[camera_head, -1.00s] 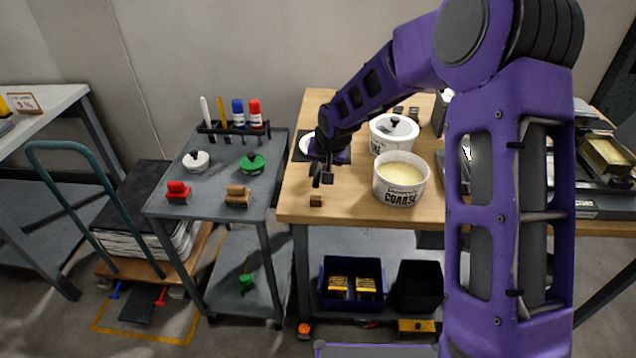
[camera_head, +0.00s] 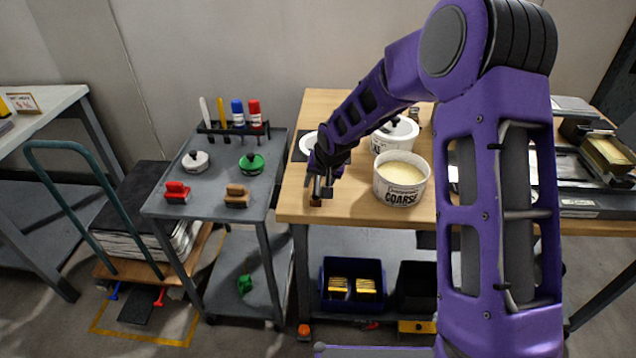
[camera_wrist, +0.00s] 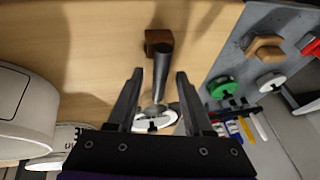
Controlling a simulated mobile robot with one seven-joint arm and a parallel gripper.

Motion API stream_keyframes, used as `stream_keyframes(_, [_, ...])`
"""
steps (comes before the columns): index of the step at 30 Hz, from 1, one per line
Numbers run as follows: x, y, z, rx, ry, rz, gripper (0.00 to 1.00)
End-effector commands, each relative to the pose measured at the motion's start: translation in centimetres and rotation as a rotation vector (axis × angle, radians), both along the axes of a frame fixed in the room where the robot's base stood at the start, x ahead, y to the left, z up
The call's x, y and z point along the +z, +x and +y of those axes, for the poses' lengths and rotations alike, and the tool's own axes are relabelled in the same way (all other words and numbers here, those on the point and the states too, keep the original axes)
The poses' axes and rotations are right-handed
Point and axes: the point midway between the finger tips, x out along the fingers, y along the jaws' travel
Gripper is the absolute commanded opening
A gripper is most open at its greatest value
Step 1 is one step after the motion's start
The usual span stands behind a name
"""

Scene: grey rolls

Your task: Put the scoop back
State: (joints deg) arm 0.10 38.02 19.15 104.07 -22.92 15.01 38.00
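My gripper (camera_head: 323,192) is low over the front left corner of the wooden table. In the wrist view its two dark fingers (camera_wrist: 160,82) stand apart. A grey rod (camera_wrist: 163,68), perhaps part of the scoop, shows between them with gaps on both sides. A small brown block (camera_wrist: 158,36) is at the rod's far end; whether they are joined is unclear. The block (camera_head: 316,203) shows under the fingers in the head view. No scoop bowl can be made out. The open tub marked COARSE (camera_head: 401,180), with pale yellow contents, stands to the right.
A lidded white tub (camera_head: 396,134) stands behind the open one. A white disc on a dark mat (camera_head: 298,152) is partly hidden by my arm. The grey cart (camera_head: 215,212) at left holds stamps, round knobbed objects and a pen rack. Trays (camera_head: 590,190) crowd the right.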

Motion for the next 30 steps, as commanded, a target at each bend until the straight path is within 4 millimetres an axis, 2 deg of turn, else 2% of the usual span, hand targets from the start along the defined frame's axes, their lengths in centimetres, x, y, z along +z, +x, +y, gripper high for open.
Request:
stream_keyframes(8, [0.9,-0.1,-0.1,0.000,0.000,-0.002,0.51])
stream_keyframes(21, [9.0,-3.7,-1.9,0.000,-0.001,-0.003,0.51])
stream_keyframes(25, [10.4,-4.3,-2.2,-0.001,-0.001,-0.003,0.51])
stream_keyframes(30, [11.1,-4.7,-2.3,0.000,-0.001,0.000,0.51])
